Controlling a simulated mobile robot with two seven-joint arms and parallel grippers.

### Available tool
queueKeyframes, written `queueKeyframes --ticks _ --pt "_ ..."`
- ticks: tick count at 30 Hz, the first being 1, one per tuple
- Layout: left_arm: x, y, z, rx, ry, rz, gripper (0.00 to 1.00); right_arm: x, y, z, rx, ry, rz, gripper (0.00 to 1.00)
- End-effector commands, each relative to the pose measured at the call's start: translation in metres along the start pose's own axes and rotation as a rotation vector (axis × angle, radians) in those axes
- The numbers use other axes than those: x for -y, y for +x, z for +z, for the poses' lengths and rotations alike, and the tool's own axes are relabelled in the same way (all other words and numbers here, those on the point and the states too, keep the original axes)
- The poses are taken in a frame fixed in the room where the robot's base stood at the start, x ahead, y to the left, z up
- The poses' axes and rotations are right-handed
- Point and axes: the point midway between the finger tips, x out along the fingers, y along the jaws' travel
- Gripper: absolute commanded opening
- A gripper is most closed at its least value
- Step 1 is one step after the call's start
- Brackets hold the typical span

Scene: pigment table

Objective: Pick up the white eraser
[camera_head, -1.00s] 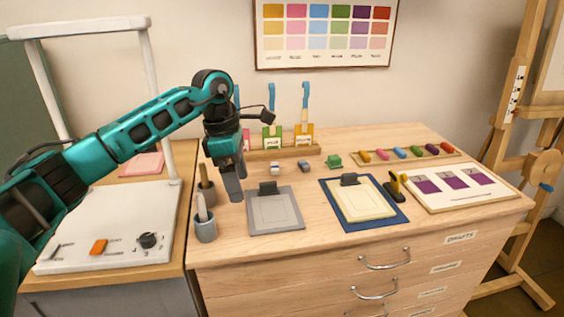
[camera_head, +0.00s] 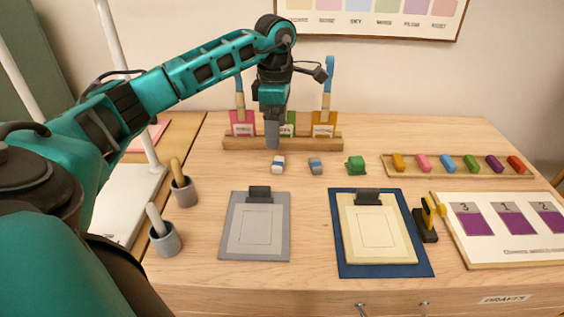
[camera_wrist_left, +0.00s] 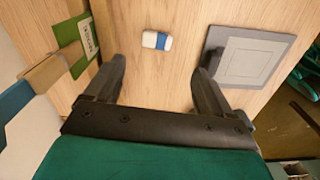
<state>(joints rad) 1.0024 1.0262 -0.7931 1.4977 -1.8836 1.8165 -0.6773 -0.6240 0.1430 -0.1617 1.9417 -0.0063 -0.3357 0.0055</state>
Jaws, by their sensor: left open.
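The white eraser (camera_head: 278,164), with a darker sleeve, lies on the wooden table just in front of the brush rack. It also shows in the left wrist view (camera_wrist_left: 155,40), white with a blue part, beyond the fingertips and between their lines. My left gripper (camera_head: 272,143) points down above the table, near the rack and behind the eraser. In the left wrist view my left gripper (camera_wrist_left: 158,68) has its fingers wide apart with nothing between them. My right gripper is not in view.
A grey eraser (camera_head: 315,166) and a green block (camera_head: 355,166) lie to the right. The brush rack (camera_head: 232,143) stands close by. A grey clipboard (camera_head: 230,245) lies in front, with two pots (camera_head: 166,241) (camera_head: 184,192) at left.

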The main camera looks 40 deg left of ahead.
Motion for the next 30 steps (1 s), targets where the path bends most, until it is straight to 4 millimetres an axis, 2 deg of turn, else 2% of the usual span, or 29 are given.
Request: queueKeyframes --ticks 1,3,11,21,30 --pt "0.001 0.012 0.000 -0.002 0.000 -0.005 0.83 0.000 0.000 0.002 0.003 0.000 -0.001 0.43" --pt "0.001 0.024 0.000 -0.001 0.000 -0.005 0.83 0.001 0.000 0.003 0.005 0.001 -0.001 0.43" --pt "-0.001 0.045 0.001 0.001 0.001 -0.001 0.83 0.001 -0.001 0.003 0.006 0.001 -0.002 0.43" --pt "-0.005 0.090 0.002 0.001 0.002 -0.002 0.83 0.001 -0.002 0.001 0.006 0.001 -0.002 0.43" --pt "-0.005 0.094 0.002 0.002 0.001 0.000 0.82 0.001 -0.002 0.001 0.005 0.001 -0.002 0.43"
